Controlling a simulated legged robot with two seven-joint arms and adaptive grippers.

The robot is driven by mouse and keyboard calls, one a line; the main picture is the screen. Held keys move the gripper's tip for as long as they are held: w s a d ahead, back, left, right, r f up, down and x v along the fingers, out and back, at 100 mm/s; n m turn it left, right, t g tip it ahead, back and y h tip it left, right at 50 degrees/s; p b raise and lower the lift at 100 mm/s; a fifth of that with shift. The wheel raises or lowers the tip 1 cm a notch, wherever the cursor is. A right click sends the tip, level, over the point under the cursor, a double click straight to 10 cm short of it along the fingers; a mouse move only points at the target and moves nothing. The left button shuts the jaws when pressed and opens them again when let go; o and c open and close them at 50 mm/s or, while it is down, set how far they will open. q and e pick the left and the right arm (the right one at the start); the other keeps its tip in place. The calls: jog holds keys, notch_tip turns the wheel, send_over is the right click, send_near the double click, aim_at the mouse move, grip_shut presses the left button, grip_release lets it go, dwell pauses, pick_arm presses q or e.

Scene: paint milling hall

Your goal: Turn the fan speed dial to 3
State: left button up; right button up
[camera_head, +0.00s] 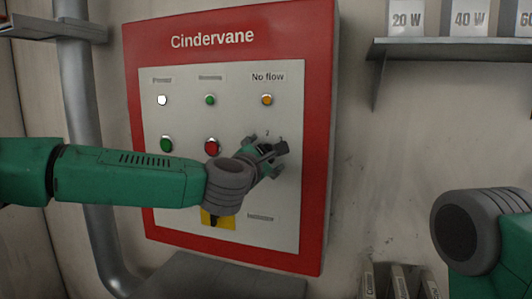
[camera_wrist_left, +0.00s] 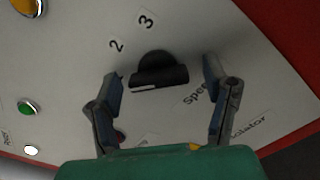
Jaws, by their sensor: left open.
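The black fan speed dial (camera_wrist_left: 158,68) sits on the white panel face in the left wrist view. The numerals 2 (camera_wrist_left: 117,45) and 3 (camera_wrist_left: 146,20) are above and left of it. A white line marks the left part of its grip bar; I cannot tell which number it indicates. My left gripper (camera_wrist_left: 163,80) is open, one finger on each side of the dial, with visible gaps. In the head view my left gripper (camera_head: 268,152) is at the panel's right side and mostly hides the dial. My right gripper is out of view.
The red-framed Cindervane panel (camera_head: 228,17) has a green button (camera_head: 166,145), a red button (camera_head: 212,146), indicator lamps and a yellow-backed switch (camera_head: 217,219). A shelf (camera_head: 450,45) with wattage cards is at upper right. My right arm shows at lower right.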

pick_arm(q)
jog(key=shift+w+a, duration=0.15)
jog(key=shift+a, duration=0.05)
jog(key=shift+d, duration=0.1)
jog(key=c, duration=1.2)
jog(key=shift+o, duration=0.2)
